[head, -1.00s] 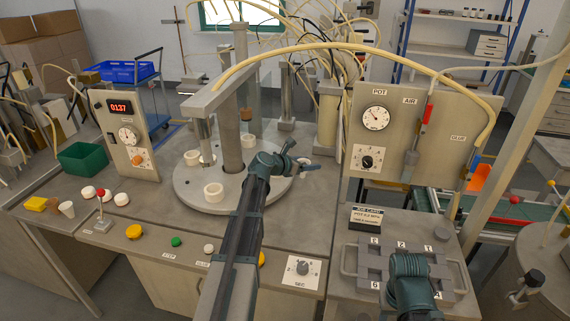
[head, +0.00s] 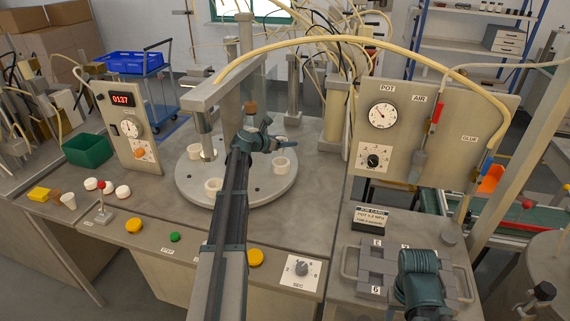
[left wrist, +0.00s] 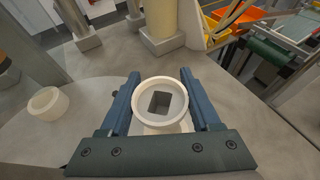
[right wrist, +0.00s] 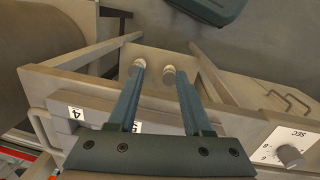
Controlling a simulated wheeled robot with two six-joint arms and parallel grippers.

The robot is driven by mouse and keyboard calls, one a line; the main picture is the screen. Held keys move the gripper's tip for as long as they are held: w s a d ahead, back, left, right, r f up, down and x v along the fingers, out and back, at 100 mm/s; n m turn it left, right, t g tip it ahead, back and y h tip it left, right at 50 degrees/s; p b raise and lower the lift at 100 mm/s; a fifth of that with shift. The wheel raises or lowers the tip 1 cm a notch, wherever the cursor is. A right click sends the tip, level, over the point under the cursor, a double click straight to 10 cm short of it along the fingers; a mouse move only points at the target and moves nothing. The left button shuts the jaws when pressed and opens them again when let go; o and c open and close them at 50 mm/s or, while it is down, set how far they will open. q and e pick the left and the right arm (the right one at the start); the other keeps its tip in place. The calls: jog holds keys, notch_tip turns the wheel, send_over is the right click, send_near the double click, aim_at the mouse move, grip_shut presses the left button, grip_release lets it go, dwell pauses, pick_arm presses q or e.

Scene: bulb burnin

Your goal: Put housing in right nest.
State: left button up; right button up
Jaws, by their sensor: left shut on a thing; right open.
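My left gripper (left wrist: 160,98) is shut on a cream ring-shaped housing (left wrist: 147,91), with one finger on each side of it. A square opening shows inside its rim. In the head view, my left gripper (head: 282,143) is over the right part of the round grey dial plate (head: 238,197). A cream ring-shaped part (head: 286,166) shows just below the gripper there; I cannot tell whether it touches the plate. My right gripper (right wrist: 154,75) is open and empty.
The dial's central post and overhead beam (head: 222,82) stand left of my left gripper. A gauge panel (head: 430,130) stands at the right. White and red caps (head: 107,187) lie at the left.

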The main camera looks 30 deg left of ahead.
pick_arm(q)
notch_tip(320, 180, down, 3)
jog(key=shift+f+b, duration=0.2)
jog(key=shift+b, duration=0.8)
pick_arm(e)
notch_tip(320, 180, down, 3)
jog(key=shift+f, duration=0.15)
pick_arm(q)
notch_tip(320, 180, down, 4)
jog(key=b, duration=0.3)
jog(key=shift+r+b, duration=0.15)
jog(key=shift+b, duration=0.2)
pick_arm(e)
notch_tip(320, 180, down, 4)
jog(key=shift+r, duration=0.15)
pick_arm(q)
jog(key=o, duration=1.3)
